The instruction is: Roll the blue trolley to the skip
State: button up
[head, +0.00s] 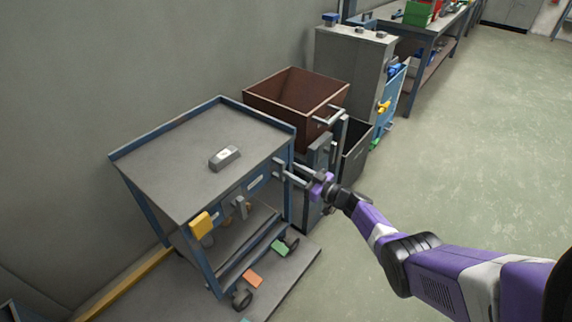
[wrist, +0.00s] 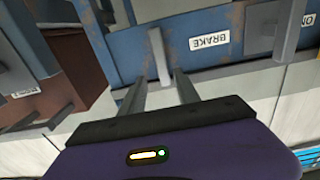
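The blue trolley (head: 160,137) is a blue-framed cart with a grey top and dark castors, against the wall at left. In the wrist view its blue front panel (wrist: 250,30) carries a BRAKE label (wrist: 209,41) and a grey upright lever (wrist: 158,58). My gripper (head: 279,170) is at the trolley's right front corner. In the wrist view its two fingers (wrist: 158,92) are apart, with the lever's lower end between or just beyond their tips; contact cannot be told. A brown open container (head: 270,98) and a dark open bin (head: 357,158) stand right of the trolley; which is the skip is unclear.
A small grey device (head: 224,157) lies on the trolley top. A green plate (head: 280,247) and an orange plate (head: 253,279) are low by the castors. A grey cabinet (head: 350,60) and a workbench (head: 440,40) stand beyond. The floor at right is clear.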

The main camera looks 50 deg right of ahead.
jog(key=s, duration=0.2)
jog(key=shift+s+p, duration=0.3)
jog(key=shift+s, duration=0.1)
dwell(0.8)
